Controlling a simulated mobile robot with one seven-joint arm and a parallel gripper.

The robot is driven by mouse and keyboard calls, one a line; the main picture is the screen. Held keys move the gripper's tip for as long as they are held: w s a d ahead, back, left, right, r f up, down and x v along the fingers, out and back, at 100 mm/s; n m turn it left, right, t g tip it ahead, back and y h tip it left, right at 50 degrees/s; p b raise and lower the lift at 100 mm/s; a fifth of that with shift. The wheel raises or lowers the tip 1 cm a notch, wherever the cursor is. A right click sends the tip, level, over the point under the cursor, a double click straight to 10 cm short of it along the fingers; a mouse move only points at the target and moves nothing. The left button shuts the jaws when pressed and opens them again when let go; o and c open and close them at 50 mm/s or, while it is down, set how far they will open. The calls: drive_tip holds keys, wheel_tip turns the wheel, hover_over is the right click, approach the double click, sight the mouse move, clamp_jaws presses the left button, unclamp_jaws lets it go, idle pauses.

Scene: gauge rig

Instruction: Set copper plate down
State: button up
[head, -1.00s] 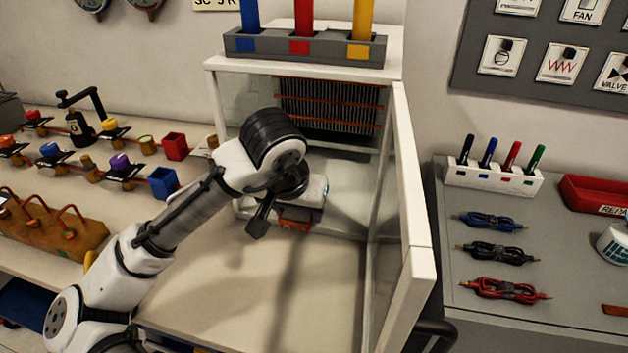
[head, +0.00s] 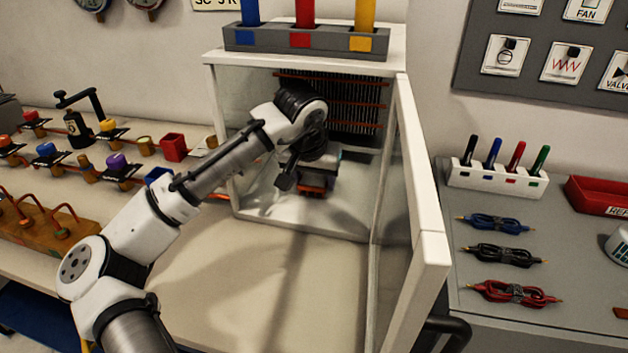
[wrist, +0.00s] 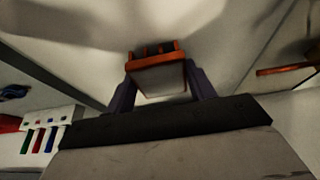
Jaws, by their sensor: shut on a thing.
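The copper plate (head: 312,191) shows as a small orange-copper piece below my gripper (head: 307,180), inside the glass-sided cabinet. In the wrist view my gripper (wrist: 161,82) is shut on the copper plate (wrist: 157,60), with one dark finger on each side. The plate has orange edges and a paler face towards the camera. The cabinet floor (head: 270,206) lies below it. I cannot tell whether the plate touches the floor or hangs just above it.
The cabinet's glass door (head: 405,205) stands open on the right. A dark grille with copper bars (head: 355,103) fills the cabinet's back. The pale bench top (head: 270,295) in front is clear. A grey counter (head: 465,320) with cables stands further right.

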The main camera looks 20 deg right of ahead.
drive_tip(key=shift+r, duration=0.1)
drive_tip(key=o, duration=1.3)
drive_tip(key=shift+f, duration=0.2)
drive_tip(key=shift+c, duration=0.2)
drive_tip(key=shift+s+r+p, duration=0.1)
drive_tip(key=shift+r+p, duration=0.2)
drive_tip(key=shift+r, duration=0.2)
drive_tip(key=shift+s+r+p, duration=0.1)
drive_tip(key=shift+r+p, duration=0.4)
drive_tip(key=shift+p, duration=0.05)
drive_tip(key=s+a, duration=0.2)
drive_tip(key=s, duration=0.1)
drive_tip(key=s+a, duration=0.2)
drive_tip(key=s, duration=0.1)
drive_tip(key=s+a, duration=0.3)
drive_tip(key=s, duration=0.1)
drive_tip(key=shift+f+p, duration=0.25)
drive_tip(key=shift+p, duration=0.05)
